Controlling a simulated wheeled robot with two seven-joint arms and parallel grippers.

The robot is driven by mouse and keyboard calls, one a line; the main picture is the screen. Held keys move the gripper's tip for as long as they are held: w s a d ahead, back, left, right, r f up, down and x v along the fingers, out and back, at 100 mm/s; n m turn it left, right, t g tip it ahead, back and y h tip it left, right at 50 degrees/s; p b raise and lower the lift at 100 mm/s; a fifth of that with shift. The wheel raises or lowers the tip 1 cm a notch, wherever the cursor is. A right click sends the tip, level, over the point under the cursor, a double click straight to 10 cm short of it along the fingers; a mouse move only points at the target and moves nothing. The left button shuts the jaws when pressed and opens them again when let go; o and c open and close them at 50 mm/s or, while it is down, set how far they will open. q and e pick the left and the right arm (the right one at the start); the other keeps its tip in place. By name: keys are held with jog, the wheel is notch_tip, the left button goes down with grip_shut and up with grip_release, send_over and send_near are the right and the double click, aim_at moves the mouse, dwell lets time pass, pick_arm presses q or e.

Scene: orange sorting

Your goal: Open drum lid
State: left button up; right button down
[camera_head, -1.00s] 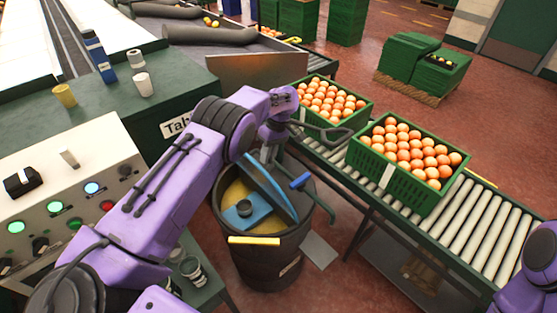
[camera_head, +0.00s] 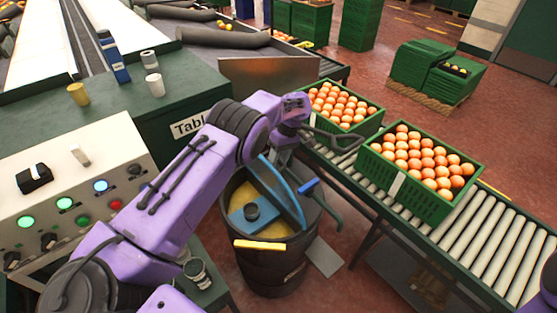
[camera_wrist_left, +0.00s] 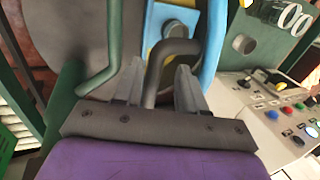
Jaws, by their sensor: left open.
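The dark drum (camera_head: 275,271) stands below my left arm in the head view. Its blue lid flap (camera_head: 281,192) is tilted up steeply over the opening, beside a flat blue part with a dark round knob (camera_head: 252,212). My left gripper (camera_head: 284,153) is at the upper edge of the flap; its fingertips are mostly hidden there. In the left wrist view the left gripper (camera_wrist_left: 160,83) is open, with a dark bent bar handle (camera_wrist_left: 168,58) between its fingers. I cannot tell whether they touch it. The blue flap edge (camera_wrist_left: 214,40) shows beside it. My right gripper is out of view.
A roller conveyor (camera_head: 470,222) with green crates of oranges (camera_head: 400,188) runs right of the drum. A control panel (camera_head: 70,200) and a green table (camera_head: 125,105) stand to the left. A blue-gripped lever (camera_head: 309,185) and a yellow bar (camera_head: 259,245) are at the drum rim.

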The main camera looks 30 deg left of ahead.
pick_arm(q)
jog(key=shift+r, duration=0.1)
jog(key=shift+w+r, duration=0.1)
jog(key=shift+r, duration=0.15)
jog(key=b+v, duration=0.1)
jog(key=v, duration=0.8)
jog(key=shift+r, duration=0.4)
